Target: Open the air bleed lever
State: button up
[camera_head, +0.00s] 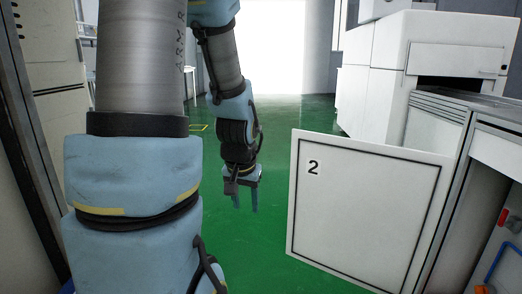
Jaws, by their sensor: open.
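My gripper (245,208) hangs in the middle of the view with its fingers pointing down. It is open and empty, above the green floor and left of the cabinet door. At the right edge, inside the open cabinet, is a small red part (505,219) beside a grey fitting. Below it is a blue bent tube or handle (494,257), cut off by the picture edge. I cannot tell which of these is the air bleed lever. My gripper is well apart from both.
A white cabinet door marked 2 (365,210) stands open between my gripper and the cabinet opening. A white machine (429,60) stands behind it at the right. A tall cabinet (45,110) is at the left. The green floor (275,140) is clear in the middle.

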jog(key=s+a+r+n+g, duration=0.1)
jog(key=s+a+n+g, duration=0.15)
jog(key=s, duration=0.45)
notch_tip(320, 180, up, 29)
jog(key=p, duration=2.9)
jog(key=shift+w+a+t, duration=0.15)
jog(key=shift+t, duration=0.2)
